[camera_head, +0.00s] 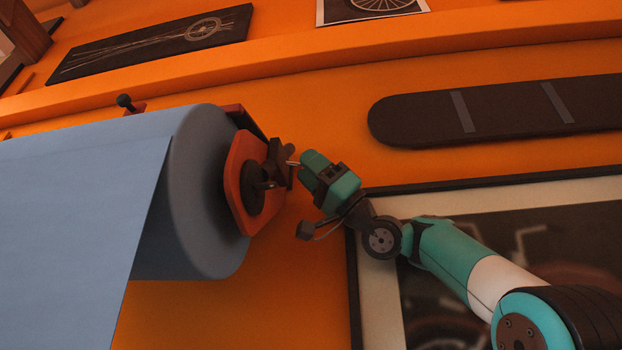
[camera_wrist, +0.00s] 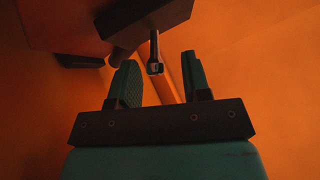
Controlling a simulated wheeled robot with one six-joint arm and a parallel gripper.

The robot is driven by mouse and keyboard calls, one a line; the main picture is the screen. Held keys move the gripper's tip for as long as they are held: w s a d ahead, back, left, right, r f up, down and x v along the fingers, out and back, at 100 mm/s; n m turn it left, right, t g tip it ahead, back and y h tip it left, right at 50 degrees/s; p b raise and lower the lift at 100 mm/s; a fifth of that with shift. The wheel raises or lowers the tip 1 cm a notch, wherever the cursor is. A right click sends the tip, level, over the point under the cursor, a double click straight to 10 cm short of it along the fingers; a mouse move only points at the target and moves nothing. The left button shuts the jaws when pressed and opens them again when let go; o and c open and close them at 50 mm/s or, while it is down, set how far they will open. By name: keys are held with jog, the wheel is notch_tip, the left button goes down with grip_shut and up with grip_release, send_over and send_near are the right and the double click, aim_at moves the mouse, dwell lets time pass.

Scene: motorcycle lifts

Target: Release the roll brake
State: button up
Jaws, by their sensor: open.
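A large blue roll (camera_head: 205,190) hangs on the orange wall, its sheet falling to the left. At its right end are a red-orange end plate (camera_head: 238,178) and a dark hub with a dark brake part (camera_head: 278,158). My gripper (camera_head: 297,164) is at this brake part, coming from the right. In the wrist view, my gripper (camera_wrist: 161,76) has its two teal fingers apart. A thin dark lever (camera_wrist: 154,46) with a pale tip hangs between the fingers, with gaps visible on both sides. A dark block (camera_wrist: 145,16) lies just beyond it.
A dark rounded board (camera_head: 495,112) is on the wall to the right. A framed picture (camera_head: 378,290) hangs below it, behind my arm. A small dark knob (camera_head: 124,101) stands above the roll's far side. An orange ledge (camera_head: 330,48) runs along the top.

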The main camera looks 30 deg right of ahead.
jog(key=b+v, duration=0.5)
jog(key=v, duration=0.2)
jog(key=shift+f, duration=0.2)
jog(key=shift+d, duration=0.15)
